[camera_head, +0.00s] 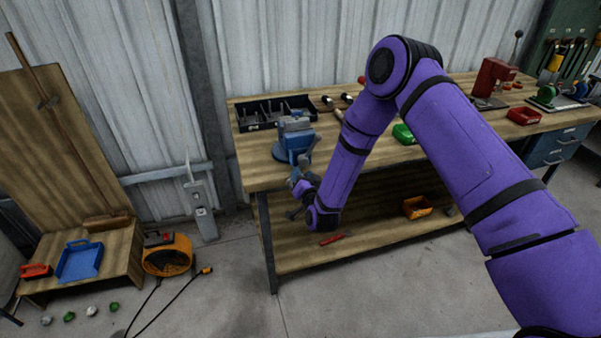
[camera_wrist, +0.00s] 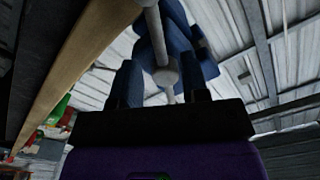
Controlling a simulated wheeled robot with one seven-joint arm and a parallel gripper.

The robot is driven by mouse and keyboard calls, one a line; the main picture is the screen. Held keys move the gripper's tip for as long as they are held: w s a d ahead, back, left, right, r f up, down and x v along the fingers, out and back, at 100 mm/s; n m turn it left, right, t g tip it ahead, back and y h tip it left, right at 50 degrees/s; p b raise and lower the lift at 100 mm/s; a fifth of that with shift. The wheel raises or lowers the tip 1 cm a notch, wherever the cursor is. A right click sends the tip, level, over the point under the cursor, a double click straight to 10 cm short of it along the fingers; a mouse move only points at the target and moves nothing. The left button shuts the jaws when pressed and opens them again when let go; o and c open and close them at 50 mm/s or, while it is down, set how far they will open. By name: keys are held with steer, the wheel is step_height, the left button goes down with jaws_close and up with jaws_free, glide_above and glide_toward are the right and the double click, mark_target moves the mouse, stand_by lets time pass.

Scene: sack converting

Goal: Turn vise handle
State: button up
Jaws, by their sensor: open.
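The blue vise (camera_head: 293,139) stands at the left front corner of the wooden workbench. My gripper (camera_head: 302,184) is just below and in front of it, at the bench's front edge. In the wrist view the vise body (camera_wrist: 190,48) fills the upper middle. Its grey handle bar (camera_wrist: 156,36) runs down from the top edge across a round grey screw end (camera_wrist: 167,76). My gripper (camera_wrist: 163,91) is open there, with one dark finger on each side of the bar. I cannot tell whether either finger touches it. In the head view my gripper and arm partly hide the handle.
The workbench (camera_head: 258,177) has a lower shelf with an orange bin (camera_head: 417,207) and a red item (camera_head: 331,239). A black divided tray (camera_head: 275,112) lies behind the vise. A green bin (camera_head: 404,134) is right of my forearm. Floor left of the bench is partly clear.

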steer(key=v, duration=0.8)
steer(key=shift+s, duration=0.2)
steer(key=shift+d, duration=0.1)
steer(key=w+d+r+n+g, duration=0.2)
steer(key=d+r, duration=0.1)
steer(key=r, duration=0.8)
steer(key=w+d+r+n+g, duration=0.15)
steer(key=d+r, duration=0.25)
steer(key=r, duration=0.6)
steer(key=s+d+r+g+h, duration=0.25)
steer(key=d+r, duration=0.25)
steer(key=r, duration=0.3)
steer(key=s+d+r+g, duration=0.2)
steer(key=s+d+r, duration=0.2)
steer(key=s, duration=0.7)
steer(key=s+d+r+g+h, duration=0.1)
steer(key=s+d+r, duration=0.3)
steer(key=s, duration=0.7)
steer(key=s+d+r+g+h, duration=0.1)
steer(key=s+d+r+g, duration=0.2)
steer(key=s, duration=0.9)
steer(key=d+r, duration=0.1)
steer(key=d, duration=0.2)
steer(key=shift+r+m, duration=0.35)
steer(key=shift+r, duration=0.05)
